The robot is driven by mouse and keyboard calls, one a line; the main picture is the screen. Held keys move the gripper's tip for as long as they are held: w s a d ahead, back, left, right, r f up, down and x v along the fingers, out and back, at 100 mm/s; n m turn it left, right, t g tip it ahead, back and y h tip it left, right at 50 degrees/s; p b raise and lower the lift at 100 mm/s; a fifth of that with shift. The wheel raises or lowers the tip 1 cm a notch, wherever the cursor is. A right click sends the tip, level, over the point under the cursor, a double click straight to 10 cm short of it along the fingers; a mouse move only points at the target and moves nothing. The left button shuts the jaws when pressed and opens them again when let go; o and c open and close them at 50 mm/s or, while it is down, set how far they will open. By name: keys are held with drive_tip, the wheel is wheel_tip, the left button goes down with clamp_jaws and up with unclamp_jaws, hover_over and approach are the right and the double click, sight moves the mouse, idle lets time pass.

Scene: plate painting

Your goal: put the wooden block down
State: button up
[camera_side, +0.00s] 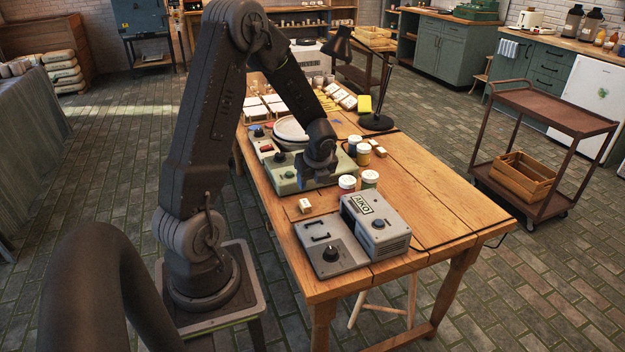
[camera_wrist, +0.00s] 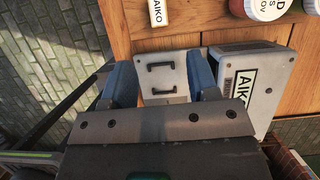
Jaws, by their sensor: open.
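A small pale wooden block (camera_side: 305,205) with a dark mark lies on the table near its left edge, just behind the grey panel. In the wrist view the block (camera_wrist: 158,12) shows at the top edge, lying on the wood with "AIKO" lettering and partly cut off by the frame. My gripper (camera_wrist: 160,62) is open, its two blue fingers apart with nothing held between them. The block is beyond the fingertips and apart from them. In the side view my gripper (camera_side: 314,182) hangs above the green box, its fingers hard to make out.
A grey panel with handles and a knob (camera_side: 330,246) and a grey AIKO box (camera_side: 376,224) stand at the table's front. A green box (camera_side: 287,178), several paint jars (camera_side: 370,179) and a black lamp (camera_side: 376,122) stand behind. The table's right side (camera_side: 440,185) is clear.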

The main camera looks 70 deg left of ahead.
drive_tip(key=w+d+r+n+t, duration=0.1)
drive_tip(key=d+r+n+t, duration=0.1)
drive_tip(key=d+r+n, duration=0.5)
drive_tip(key=s+d+r+n+t+h, duration=0.1)
drive_tip(key=s+d+r+n, duration=0.2)
drive_tip(key=d, duration=0.4)
drive_tip(key=s+d+r+n+t+h, duration=0.1)
drive_tip(key=s+d+r+n+h, duration=0.1)
drive_tip(key=s+d+r+n, duration=0.2)
drive_tip(key=s+d+r+n+t+h, duration=0.1)
drive_tip(key=s+d+r+n, duration=0.2)
drive_tip(key=d+r, duration=0.3)
drive_tip(key=s+d, duration=0.1)
drive_tip(key=d, duration=0.3)
drive_tip(key=shift+s+d+r+n+t, duration=0.2)
drive_tip(key=shift+d+r+n+t, duration=0.1)
drive_tip(key=shift+d, duration=0.1)
